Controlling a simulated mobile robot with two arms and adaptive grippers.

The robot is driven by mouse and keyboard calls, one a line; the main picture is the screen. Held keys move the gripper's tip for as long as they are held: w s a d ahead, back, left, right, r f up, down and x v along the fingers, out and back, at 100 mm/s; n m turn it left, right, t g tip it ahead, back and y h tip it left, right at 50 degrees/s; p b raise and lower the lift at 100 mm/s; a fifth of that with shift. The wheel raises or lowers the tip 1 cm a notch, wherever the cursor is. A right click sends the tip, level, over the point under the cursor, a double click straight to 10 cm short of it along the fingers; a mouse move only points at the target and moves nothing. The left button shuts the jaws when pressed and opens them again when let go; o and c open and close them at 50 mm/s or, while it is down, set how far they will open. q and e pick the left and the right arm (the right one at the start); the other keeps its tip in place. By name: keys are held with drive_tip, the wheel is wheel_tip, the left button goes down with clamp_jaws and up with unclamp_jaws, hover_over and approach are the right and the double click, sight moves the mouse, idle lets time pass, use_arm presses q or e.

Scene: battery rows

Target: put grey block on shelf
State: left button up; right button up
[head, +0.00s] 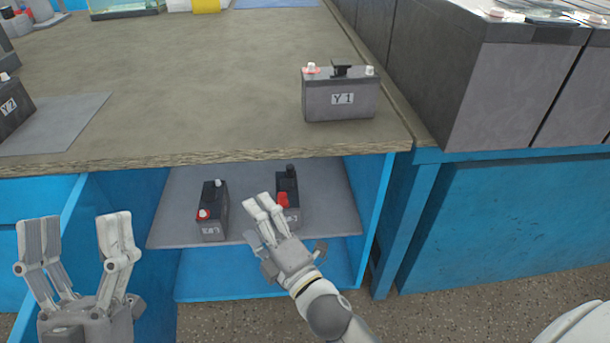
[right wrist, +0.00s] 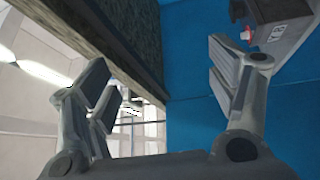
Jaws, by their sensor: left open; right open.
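A grey block labelled Y1 (head: 340,98), battery-like with a dark top, stands upright on the bench top near its front right corner. Two similar dark grey blocks stand on the shelf (head: 168,225) below: a left block (head: 213,220) and a right block (head: 289,186) partly hidden by my right gripper (head: 265,205). That gripper is open and empty at the shelf front. In the right wrist view its open fingers (right wrist: 160,68) have nothing between them, and a block (right wrist: 275,30) shows beyond the right finger. My left gripper (head: 77,222) is open and empty at lower left.
The bench's front edge (head: 230,157) overhangs the shelf opening. A blue side panel (head: 376,215) bounds it at right. Large grey batteries (head: 510,85) stand on the blue unit at right. Another block (head: 12,108) sits at the bench's left. The bench middle is clear.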

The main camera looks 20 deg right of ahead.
drive_tip(key=s+d+r+m+t+y, duration=0.1)
drive_tip(key=s+d+r+m+t, duration=0.1)
drive_tip(key=s+r+m, duration=0.4)
drive_tip(key=s+d+r+m+t+y, duration=0.1)
drive_tip(key=s+d+r+m+t, duration=0.2)
drive_tip(key=r+m, duration=0.8)
drive_tip(key=s+r+t, duration=0.2)
drive_tip(key=s+r, duration=0.1)
drive_tip(key=shift+s+r+t+y, duration=0.15)
drive_tip(key=shift+r+t+y, duration=0.15)
drive_tip(key=shift+r, duration=0.05)
drive_tip(key=shift+d, duration=0.1)
